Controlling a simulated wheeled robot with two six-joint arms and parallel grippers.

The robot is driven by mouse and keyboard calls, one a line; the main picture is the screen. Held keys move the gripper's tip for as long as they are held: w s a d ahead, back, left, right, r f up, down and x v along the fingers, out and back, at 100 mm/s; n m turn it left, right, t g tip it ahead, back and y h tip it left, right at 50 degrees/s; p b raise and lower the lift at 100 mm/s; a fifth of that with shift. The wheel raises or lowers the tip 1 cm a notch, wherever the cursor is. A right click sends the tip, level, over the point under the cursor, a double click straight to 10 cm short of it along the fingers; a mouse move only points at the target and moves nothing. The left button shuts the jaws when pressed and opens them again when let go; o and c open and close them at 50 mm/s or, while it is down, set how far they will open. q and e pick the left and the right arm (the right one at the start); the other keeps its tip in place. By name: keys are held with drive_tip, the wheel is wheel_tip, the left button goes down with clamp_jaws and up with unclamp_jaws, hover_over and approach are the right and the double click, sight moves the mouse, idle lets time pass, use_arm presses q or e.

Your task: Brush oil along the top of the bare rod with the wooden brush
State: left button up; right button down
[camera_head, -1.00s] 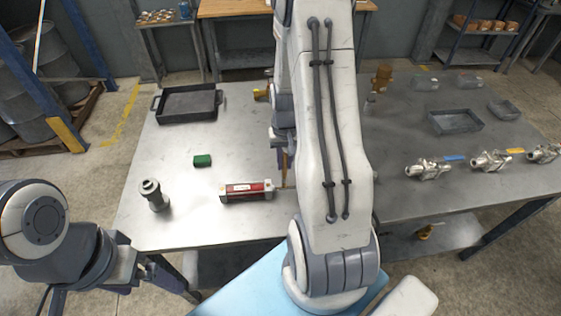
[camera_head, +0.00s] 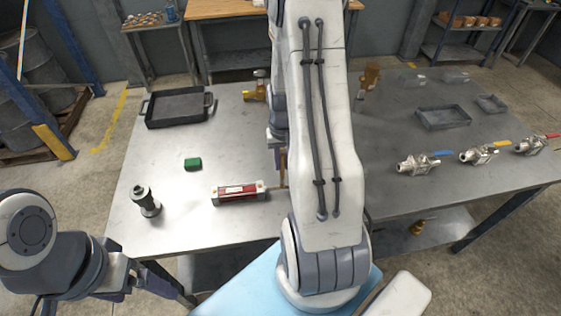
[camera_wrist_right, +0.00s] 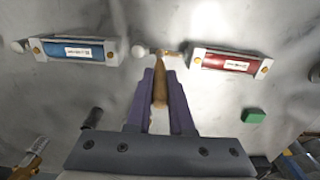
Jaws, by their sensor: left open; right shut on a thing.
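The wooden brush (camera_wrist_right: 160,85) is in the jaws of my right gripper (camera_wrist_right: 160,92). Its tip is at the bare rod (camera_wrist_right: 152,51) that sticks out of the red cylinder (camera_wrist_right: 228,63); I cannot tell whether it touches. A pale round end (camera_wrist_right: 138,50) caps the rod. In the head view the red cylinder (camera_head: 238,193) lies on the table, and my right arm hides much of the area beside it. A blue cylinder (camera_wrist_right: 75,51) lies in line with it in the wrist view. My left gripper (camera_head: 160,281) is low at the table's front edge, empty.
A green block (camera_head: 193,164), a grey upright fitting (camera_head: 146,203) and a black tray (camera_head: 148,123) stand on the left of the table. Several valves (camera_head: 478,155) and a grey tray (camera_head: 418,122) are on the right. Bare table lies around the green block.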

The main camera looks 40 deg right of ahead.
drive_tip(key=shift+a, duration=0.1)
drive_tip(key=shift+w+a+f, duration=0.1)
drive_tip(key=shift+w+a, duration=0.35)
drive_tip(key=shift+a, duration=0.25)
drive_tip(key=shift+w+a, duration=0.1)
drive_tip(key=shift+a, duration=0.05)
drive_tip(key=shift+w+a, duration=0.4)
drive_tip(key=shift+a, duration=0.2)
drive_tip(key=shift+d, duration=0.1)
drive_tip(key=shift+s+d, duration=0.5)
drive_tip(key=shift+d, duration=0.2)
